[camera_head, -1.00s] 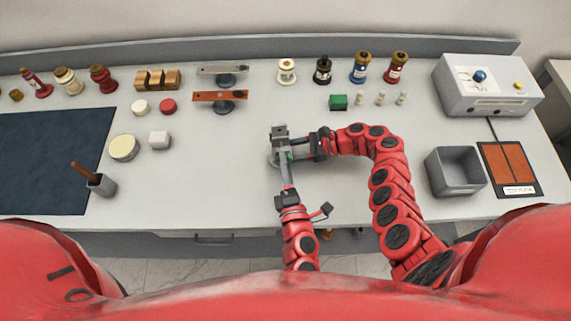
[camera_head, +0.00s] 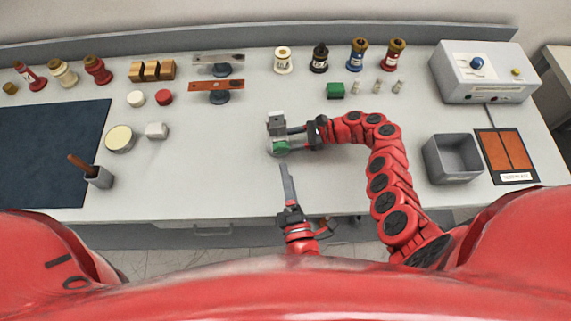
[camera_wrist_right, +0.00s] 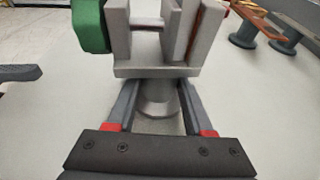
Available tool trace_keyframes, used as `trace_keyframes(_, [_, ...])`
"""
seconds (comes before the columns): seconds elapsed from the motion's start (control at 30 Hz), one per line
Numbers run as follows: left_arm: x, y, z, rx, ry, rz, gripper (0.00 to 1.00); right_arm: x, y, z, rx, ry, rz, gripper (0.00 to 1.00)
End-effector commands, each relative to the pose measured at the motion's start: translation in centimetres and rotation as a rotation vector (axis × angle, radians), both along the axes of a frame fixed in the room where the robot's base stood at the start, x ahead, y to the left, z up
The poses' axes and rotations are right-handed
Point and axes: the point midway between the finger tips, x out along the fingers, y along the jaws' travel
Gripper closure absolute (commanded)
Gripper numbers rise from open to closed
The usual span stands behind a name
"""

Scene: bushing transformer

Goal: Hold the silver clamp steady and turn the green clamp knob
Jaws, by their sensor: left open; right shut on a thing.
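The silver clamp (camera_head: 276,118) stands on the table near the middle of the head view. Its jaw block (camera_wrist_right: 150,70) and round post (camera_wrist_right: 158,97) show up close in the right wrist view. The green clamp knob (camera_head: 280,147) is on the clamp's near side; it also shows in the right wrist view (camera_wrist_right: 90,27). My right gripper (camera_wrist_right: 156,98) is shut on the clamp's post, one finger on each side, below the jaw block. My left gripper (camera_head: 284,170) is open and empty, a little nearer to me than the knob and apart from it.
A grey bin (camera_head: 453,158) and an orange pad (camera_head: 506,152) lie to the right, below a control box (camera_head: 484,74).

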Motion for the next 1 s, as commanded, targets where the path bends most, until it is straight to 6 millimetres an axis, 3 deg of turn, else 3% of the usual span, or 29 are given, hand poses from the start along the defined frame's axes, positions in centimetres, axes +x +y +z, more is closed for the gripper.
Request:
trace_keyframes(0.4, [-0.45, -0.03, 0.01, 0.001, -0.001, 0.0, 0.12, -0.01, 0.01, 0.01, 0.0, 0.0, 0.0, 0.79])
trace_keyframes(0.43, [-0.45, -0.02, 0.01, 0.001, -0.001, 0.0, 0.12, -0.01, 0.01, 0.01, 0.0, 0.0, 0.0, 0.43])
trace_keyframes(0.6, [-0.44, -0.03, 0.0, 0.001, 0.0, 0.0, 0.12, -0.01, 0.01, 0.01, 0.0, 0.0, 0.001, 0.13])
trace_keyframes(1.0, [-0.43, -0.03, 0.0, 0.001, 0.0, 0.0, 0.12, 0.07, -0.9, 0.24, -0.001, -0.001, -0.002, 0.13])
